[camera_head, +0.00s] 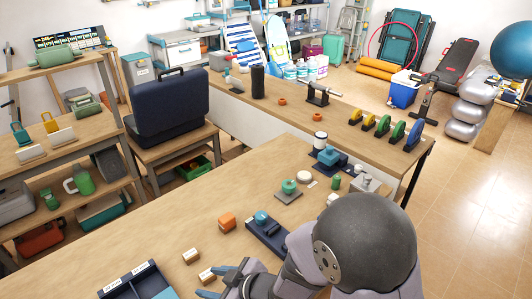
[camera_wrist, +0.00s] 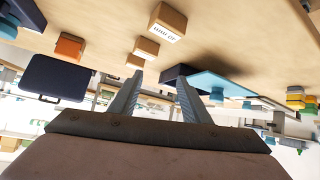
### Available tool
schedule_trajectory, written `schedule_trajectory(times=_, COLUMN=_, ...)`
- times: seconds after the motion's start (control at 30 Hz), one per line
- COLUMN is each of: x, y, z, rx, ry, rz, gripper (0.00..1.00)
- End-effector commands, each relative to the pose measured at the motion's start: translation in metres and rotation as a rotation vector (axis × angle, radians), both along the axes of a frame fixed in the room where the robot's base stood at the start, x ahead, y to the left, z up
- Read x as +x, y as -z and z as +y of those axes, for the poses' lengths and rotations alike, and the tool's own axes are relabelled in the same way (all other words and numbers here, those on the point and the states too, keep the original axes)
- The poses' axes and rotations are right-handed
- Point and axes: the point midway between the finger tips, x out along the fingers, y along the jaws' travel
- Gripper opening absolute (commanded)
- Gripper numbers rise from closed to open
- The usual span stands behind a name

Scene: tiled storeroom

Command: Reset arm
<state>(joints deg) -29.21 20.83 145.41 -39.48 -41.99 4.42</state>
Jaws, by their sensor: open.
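My gripper (camera_head: 232,279) is low at the front of the near wooden table (camera_head: 150,235) in the head view, partly cut off by the bottom edge. In the wrist view my gripper (camera_wrist: 160,92) shows two grey fingers spread apart with nothing between them. Small tan blocks lie close by: a labelled block (camera_wrist: 166,22) and another block (camera_wrist: 146,48) show in the wrist view, apart from the fingers. In the head view a tan block (camera_head: 191,256) and another block (camera_head: 207,275) are left of the gripper.
A dark blue divided tray (camera_head: 137,283) is at the front left. An orange block (camera_head: 227,221) and a navy base (camera_head: 267,238) with a blue knob stand behind the gripper. Several small parts crowd the table's right side. The table's left middle is clear. A suitcase (camera_head: 168,108) stands beyond.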

Motion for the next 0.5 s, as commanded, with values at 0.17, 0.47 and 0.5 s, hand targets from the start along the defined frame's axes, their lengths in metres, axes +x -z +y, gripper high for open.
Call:
schedule_trajectory(times=0.17, x=0.047, y=-0.015, z=-0.103, rx=-0.206, ry=0.334, rz=0.077, gripper=0.43)
schedule_trajectory(times=0.47, x=0.009, y=-0.043, z=-0.254, rx=-0.427, ry=0.828, rz=0.424, gripper=0.43)
schedule_trajectory(times=0.5, x=-0.003, y=-0.048, z=-0.266, rx=-0.44, ry=0.877, rz=0.481, gripper=0.43)
